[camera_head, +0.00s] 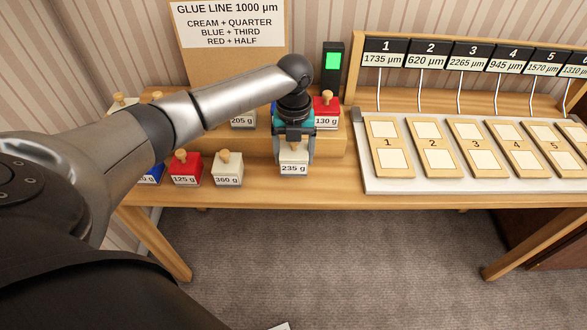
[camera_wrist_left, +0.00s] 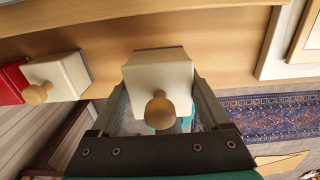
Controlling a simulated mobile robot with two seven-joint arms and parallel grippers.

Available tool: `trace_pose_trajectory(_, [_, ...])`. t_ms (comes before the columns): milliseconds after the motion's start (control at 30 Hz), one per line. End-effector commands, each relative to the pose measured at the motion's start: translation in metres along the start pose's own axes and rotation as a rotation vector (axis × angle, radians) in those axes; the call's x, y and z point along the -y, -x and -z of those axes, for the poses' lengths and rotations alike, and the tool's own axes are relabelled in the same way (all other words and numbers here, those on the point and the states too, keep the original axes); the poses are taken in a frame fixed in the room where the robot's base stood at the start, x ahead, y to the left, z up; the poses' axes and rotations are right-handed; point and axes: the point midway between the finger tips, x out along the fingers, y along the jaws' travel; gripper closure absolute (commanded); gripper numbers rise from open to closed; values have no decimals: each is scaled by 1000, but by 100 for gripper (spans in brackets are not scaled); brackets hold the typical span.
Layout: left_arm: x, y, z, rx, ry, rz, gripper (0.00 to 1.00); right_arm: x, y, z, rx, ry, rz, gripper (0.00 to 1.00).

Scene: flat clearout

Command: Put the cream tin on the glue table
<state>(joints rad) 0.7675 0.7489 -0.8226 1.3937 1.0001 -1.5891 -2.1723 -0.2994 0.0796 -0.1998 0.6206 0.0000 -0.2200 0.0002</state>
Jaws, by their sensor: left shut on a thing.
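A cream tin (camera_head: 293,169) with a label reading 235 g is between the fingers of my left gripper (camera_head: 294,150), near the front edge of the wooden bench. In the left wrist view the tin (camera_wrist_left: 157,70) with its round wooden knob (camera_wrist_left: 158,111) sits between the two fingers, which are closed on its sides. I cannot tell whether its base touches the bench. Another cream tin (camera_head: 227,172), marked 360 g, stands to its left. My right gripper is out of view.
A red tin (camera_head: 185,170) marked 125 g stands farther left, and a red tin (camera_head: 327,112) marked 130 g stands on the raised step behind. A glue line sign (camera_head: 229,28) stands at the back. A white tray (camera_head: 432,184) with numbered wooden plates fills the right.

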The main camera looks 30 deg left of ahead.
Motion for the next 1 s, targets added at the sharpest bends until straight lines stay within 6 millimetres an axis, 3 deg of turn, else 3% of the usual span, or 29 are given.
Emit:
trace_pose_trajectory(367, [0, -44, 0, 0, 0, -1, 92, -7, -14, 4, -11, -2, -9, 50])
trace_pose_trajectory(533, [0, -44, 0, 1, -1, 0, 92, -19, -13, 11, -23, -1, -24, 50])
trace_pose_trajectory(767, [0, -48, 0, 1, 0, 0, 92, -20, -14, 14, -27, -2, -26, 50])
trace_pose_trajectory(800, [0, -47, 0, 0, 0, 0, 16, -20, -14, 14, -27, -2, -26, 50])
trace_pose_trajectory(933, [0, -47, 0, 0, 0, -1, 1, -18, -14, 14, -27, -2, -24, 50])
trace_pose_trajectory(1000, [0, -47, 0, 0, 0, -1, 0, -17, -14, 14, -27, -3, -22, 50])
